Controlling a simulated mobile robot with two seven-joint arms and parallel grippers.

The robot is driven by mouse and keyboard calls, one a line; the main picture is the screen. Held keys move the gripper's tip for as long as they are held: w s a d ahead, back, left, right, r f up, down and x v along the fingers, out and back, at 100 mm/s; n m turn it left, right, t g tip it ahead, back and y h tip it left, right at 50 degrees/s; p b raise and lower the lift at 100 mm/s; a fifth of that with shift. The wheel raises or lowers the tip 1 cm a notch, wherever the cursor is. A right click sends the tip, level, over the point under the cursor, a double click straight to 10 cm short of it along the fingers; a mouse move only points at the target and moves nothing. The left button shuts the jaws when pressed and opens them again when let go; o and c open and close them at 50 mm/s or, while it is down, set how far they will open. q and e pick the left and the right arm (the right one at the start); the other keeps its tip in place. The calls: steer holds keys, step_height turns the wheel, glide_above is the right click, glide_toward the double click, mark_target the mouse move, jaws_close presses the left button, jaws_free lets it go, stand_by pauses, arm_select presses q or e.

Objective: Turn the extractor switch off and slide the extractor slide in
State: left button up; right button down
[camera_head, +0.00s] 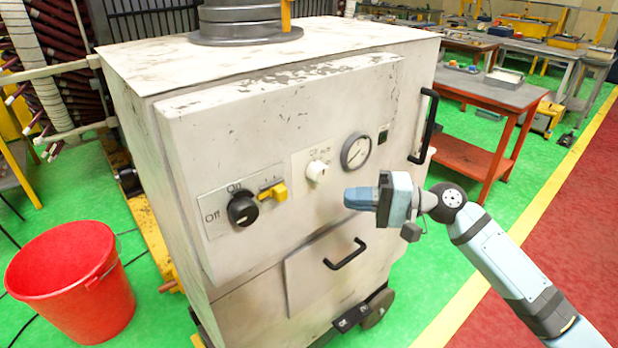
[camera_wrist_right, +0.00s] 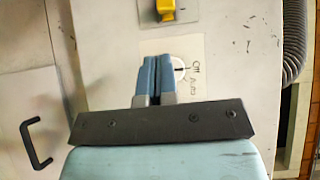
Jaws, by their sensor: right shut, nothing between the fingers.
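A pale, worn cabinet (camera_head: 275,100) carries the controls on its front. A black rotary switch (camera_head: 242,210) sits on a plate marked Off and On; I cannot read its setting for sure. A yellow lever or slide (camera_head: 273,191) is just right of it, also in the right wrist view (camera_wrist_right: 166,10). A white knob (camera_head: 317,171) is on a small label; in the right wrist view the fingers partly cover it. I cannot tell which part is the extractor slide. My right gripper (camera_head: 347,198) is shut and empty, in front of the panel, below and right of the white knob. My left gripper is out of view.
A round gauge (camera_head: 356,151) is right of the knob. A black drawer handle (camera_head: 345,254) and a vertical door handle (camera_head: 424,127) stick out of the cabinet. A red bucket (camera_head: 70,285) stands on the green floor at left. An orange bench (camera_head: 480,90) is behind at right.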

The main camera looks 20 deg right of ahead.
steer(key=shift+d+r+y, duration=0.15)
steer(key=shift+r+y, duration=0.15)
steer(key=shift+r, duration=0.45)
steer(key=p, duration=0.3)
glide_toward(283, 187)
steer(key=x, duration=0.2)
steer(key=w+x, duration=0.1)
steer(key=x, duration=0.2)
steer(key=shift+f, duration=0.2)
steer(key=shift+w+a+f, duration=0.15)
steer(key=shift+w+a, duration=0.2)
steer(key=shift+a, duration=0.15)
